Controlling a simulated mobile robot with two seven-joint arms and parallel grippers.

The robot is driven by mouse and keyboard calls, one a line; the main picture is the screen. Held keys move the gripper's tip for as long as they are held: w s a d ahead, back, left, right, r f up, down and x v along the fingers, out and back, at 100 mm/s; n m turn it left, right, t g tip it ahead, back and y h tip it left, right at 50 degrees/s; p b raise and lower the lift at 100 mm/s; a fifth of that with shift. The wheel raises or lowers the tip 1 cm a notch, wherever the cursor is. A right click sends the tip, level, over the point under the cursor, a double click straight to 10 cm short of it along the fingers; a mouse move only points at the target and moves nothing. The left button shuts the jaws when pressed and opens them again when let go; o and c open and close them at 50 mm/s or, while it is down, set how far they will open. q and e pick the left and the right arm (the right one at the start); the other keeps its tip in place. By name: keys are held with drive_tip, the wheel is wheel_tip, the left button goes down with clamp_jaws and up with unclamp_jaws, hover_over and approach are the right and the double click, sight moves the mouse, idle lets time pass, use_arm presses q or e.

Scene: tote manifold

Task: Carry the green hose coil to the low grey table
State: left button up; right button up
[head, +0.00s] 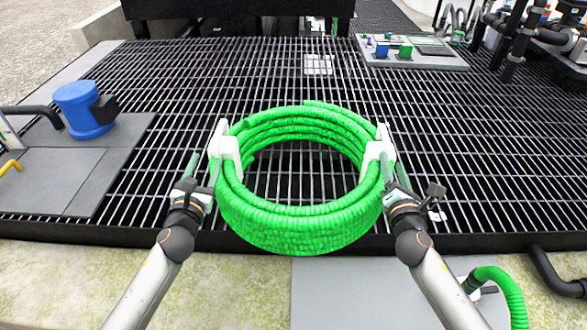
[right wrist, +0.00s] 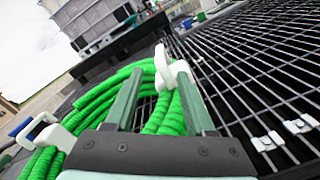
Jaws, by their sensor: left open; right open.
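The green hose coil (head: 300,226) stands in the middle of the head view over the dark grating, with a white handle at its left (head: 231,152) and right (head: 370,155). My left gripper (head: 206,162) is open at the left handle. My right gripper (head: 392,163) is open at the right handle. In the right wrist view the open fingers (right wrist: 160,76) stand either side of a white handle (right wrist: 161,66), with the coil (right wrist: 100,95) beyond. I cannot tell whether the fingers touch the handles. I cannot pick out the low grey table with certainty.
A blue motor-like unit (head: 84,108) stands on a grey plate at left. A light grey platform (head: 440,61) at the back right carries small blue and green parts. Black pipes (head: 514,45) stand at far right. A green hose (head: 510,295) is at bottom right.

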sight(219, 129)
use_arm(q)
drive_tip(key=shift+w, duration=0.1)
drive_tip(key=w, duration=1.1)
drive_tip(key=shift+w+d+r, duration=0.1)
drive_tip(key=shift+w+d, duration=0.1)
use_arm(e)
drive_tip(key=w, duration=1.1)
drive_tip(key=shift+w+d, duration=0.2)
use_arm(q)
drive_tip(key=shift+w+d, duration=0.1)
drive_tip(key=shift+w, duration=0.35)
use_arm(e)
drive_tip(key=shift+w, duration=0.5)
use_arm(q)
drive_tip(key=shift+c, duration=0.2)
use_arm(e)
drive_tip(key=shift+c, duration=0.2)
use_arm(q)
clamp_jaws()
use_arm(e)
clamp_jaws()
use_arm(q)
drive_tip(key=shift+r, duration=0.2)
use_arm(e)
drive_tip(key=shift+w+r, duration=0.1)
drive_tip(key=shift+r, duration=0.15)
